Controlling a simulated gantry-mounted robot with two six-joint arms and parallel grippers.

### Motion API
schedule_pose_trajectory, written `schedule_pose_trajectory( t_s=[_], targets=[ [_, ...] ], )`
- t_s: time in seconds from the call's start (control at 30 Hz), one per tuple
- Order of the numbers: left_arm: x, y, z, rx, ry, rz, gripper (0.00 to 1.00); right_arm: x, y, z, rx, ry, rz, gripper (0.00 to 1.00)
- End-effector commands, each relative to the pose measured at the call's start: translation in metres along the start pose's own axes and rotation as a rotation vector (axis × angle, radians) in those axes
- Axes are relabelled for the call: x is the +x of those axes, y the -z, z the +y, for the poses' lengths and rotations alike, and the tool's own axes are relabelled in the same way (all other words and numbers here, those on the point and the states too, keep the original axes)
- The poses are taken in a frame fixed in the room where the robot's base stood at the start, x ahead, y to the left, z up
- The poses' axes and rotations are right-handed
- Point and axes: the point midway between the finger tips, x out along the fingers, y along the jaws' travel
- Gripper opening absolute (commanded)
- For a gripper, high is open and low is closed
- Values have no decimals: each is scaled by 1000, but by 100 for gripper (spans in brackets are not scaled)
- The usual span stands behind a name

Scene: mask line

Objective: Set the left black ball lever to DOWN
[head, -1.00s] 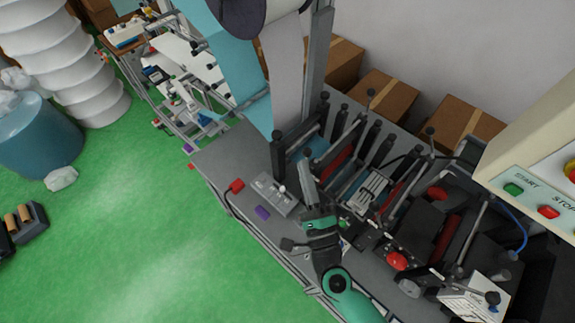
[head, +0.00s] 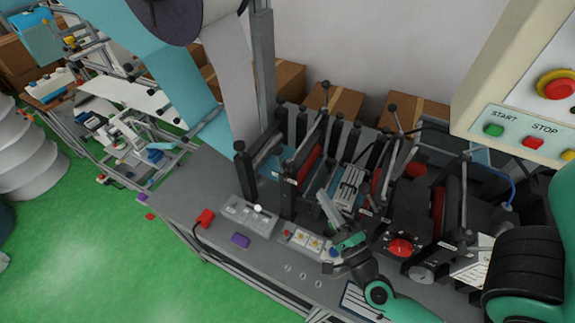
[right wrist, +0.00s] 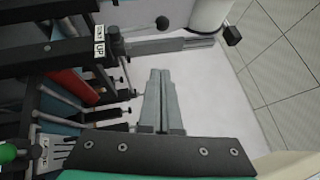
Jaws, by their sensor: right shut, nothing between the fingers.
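The left black ball lever (head: 325,85) stands raised at the back of the machine row in the head view, its rod leaning up and to the right with a black ball on top. A black ball on a rod (right wrist: 162,23) also shows in the right wrist view near an UP label (right wrist: 99,43); I cannot tell for sure which lever it is. My right gripper (head: 323,198) is shut and empty, in front of and below the lever, apart from it. Its shut fingers (right wrist: 160,75) show in the right wrist view. My left gripper is not in view.
A second black ball lever (head: 392,108) stands to the right. Black posts and frames crowd the bench. A grey switch box (head: 247,215), a red block (head: 205,218) and a purple block (head: 240,240) lie on the left. A START/STOP panel (head: 515,135) hangs at the right.

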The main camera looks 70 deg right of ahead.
Motion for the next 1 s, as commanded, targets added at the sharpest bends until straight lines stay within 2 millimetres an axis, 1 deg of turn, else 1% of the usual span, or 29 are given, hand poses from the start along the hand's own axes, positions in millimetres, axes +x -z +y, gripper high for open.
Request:
schedule_pose_trajectory(
  t_s=[0.17,0.53,0.6,0.7,0.8,1.0],
  targets=[
    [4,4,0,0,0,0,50,22,0,-3,1,5,4,0],
    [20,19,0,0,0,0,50,101,0,-5,2,4,0,0],
    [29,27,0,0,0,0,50,111,-12,-7,2,1,-6,0],
    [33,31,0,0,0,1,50,120,-22,-4,1,1,-5,0],
    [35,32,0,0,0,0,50,125,-27,-2,2,1,-3,0],
    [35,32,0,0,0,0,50,127,-29,0,1,1,-2,0]
  ],
)
